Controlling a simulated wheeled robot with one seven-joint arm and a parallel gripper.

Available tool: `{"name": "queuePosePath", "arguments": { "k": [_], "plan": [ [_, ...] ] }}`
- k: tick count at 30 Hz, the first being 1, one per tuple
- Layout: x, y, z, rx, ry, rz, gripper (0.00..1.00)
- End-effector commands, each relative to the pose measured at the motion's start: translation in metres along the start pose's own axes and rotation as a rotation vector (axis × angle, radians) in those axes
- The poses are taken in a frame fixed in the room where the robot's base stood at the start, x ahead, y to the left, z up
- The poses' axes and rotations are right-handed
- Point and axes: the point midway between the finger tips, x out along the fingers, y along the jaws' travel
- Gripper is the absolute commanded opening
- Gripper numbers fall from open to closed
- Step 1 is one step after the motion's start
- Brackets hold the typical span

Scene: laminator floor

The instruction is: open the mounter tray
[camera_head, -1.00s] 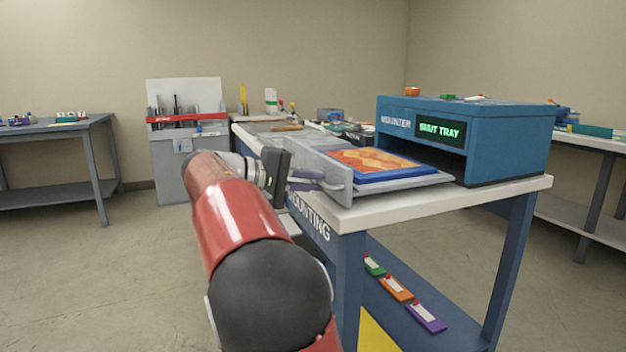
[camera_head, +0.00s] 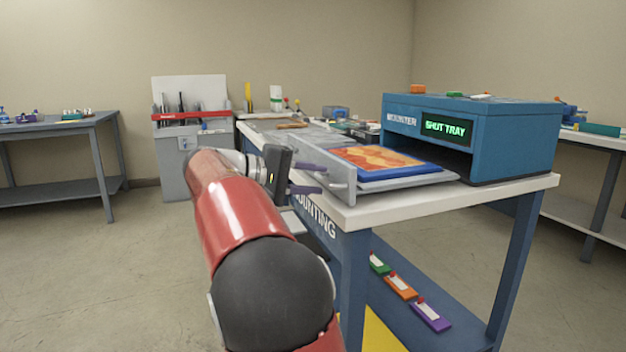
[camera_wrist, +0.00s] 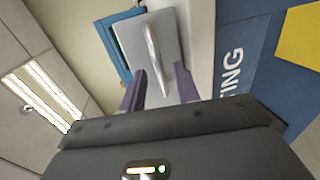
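The mounter (camera_head: 470,135) is a blue box on the table, its screen (camera_head: 447,128) reading "SHUT TRAY". Its grey tray (camera_head: 440,179) is pulled out toward the left, with an orange picture on a blue board (camera_head: 385,162) lying on it. The tray's front panel carries a metal handle (camera_head: 337,186), which also shows in the wrist view (camera_wrist: 153,48). My gripper (camera_head: 321,178) is just left of the handle. Its two purple fingers are apart, with the handle's near end between or just beyond them in the wrist view (camera_wrist: 160,72); contact cannot be told.
The white-topped table (camera_head: 430,207) has a lower shelf with several coloured tags (camera_head: 402,287). A tool stand (camera_head: 190,140) and a blue side table (camera_head: 62,128) stand farther back left. Floor at the left (camera_head: 90,270) is clear.

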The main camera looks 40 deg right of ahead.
Motion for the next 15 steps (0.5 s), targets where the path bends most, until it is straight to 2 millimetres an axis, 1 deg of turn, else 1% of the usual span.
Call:
{"name": "queuePosePath", "arguments": {
  "k": [9,12,15],
  "plan": [
    [-0.053,0.0,-0.001,-0.001,0.004,0.0,0.32],
    [-0.065,0.0,-0.001,-0.001,0.003,0.0,0.32],
    [-0.071,-0.001,-0.001,-0.001,0.002,0.0,0.32]
  ]
}}
